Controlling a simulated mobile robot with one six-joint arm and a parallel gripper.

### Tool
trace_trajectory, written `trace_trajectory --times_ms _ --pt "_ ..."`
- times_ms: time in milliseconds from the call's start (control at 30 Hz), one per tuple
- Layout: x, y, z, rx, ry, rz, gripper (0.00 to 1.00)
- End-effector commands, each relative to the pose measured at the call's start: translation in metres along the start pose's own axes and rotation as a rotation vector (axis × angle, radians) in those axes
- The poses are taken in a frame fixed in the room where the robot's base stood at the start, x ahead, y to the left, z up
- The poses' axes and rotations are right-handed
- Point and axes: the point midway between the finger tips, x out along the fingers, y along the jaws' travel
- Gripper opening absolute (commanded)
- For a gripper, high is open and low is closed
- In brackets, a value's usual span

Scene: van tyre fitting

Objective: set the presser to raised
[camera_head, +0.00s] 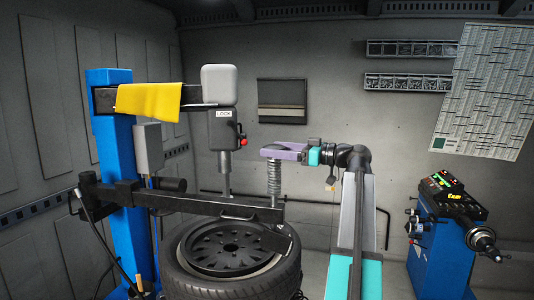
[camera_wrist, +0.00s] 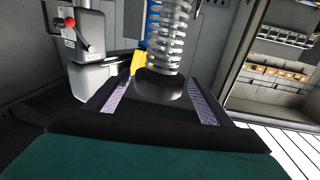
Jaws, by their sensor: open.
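The presser is a dark horizontal arm (camera_head: 180,204) running from the blue column to just above the tyre (camera_head: 205,287). A grey coil spring (camera_head: 274,178) stands upright at its right end, with a dark pad (camera_head: 265,238) below, low over the wheel; I cannot tell if it touches the tyre. My gripper (camera_head: 272,150), with purple fingers, is level at the spring's top. In the wrist view, my open fingers (camera_wrist: 163,95) lie either side of a black knob (camera_wrist: 158,86) at the end of the spring (camera_wrist: 168,35). No clear grip on the knob shows.
The blue column (camera_head: 110,150) stands left, with a yellow cloth (camera_head: 150,100) over its upper arm. The mount head post (camera_head: 224,170) with its LOCK box (camera_head: 222,130) stands left of my gripper. A blue wheel balancer (camera_head: 440,245) stands at the right, with clear floor before it.

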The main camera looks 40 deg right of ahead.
Motion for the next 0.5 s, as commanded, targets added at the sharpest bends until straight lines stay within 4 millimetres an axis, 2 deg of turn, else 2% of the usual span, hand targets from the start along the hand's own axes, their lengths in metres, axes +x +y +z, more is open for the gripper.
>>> trace_trajectory --times_ms 300,500 --pt "-0.052 0.001 0.001 -0.001 0.001 0.003 0.74" --pt "-0.076 0.001 0.000 0.000 0.002 0.002 0.74"
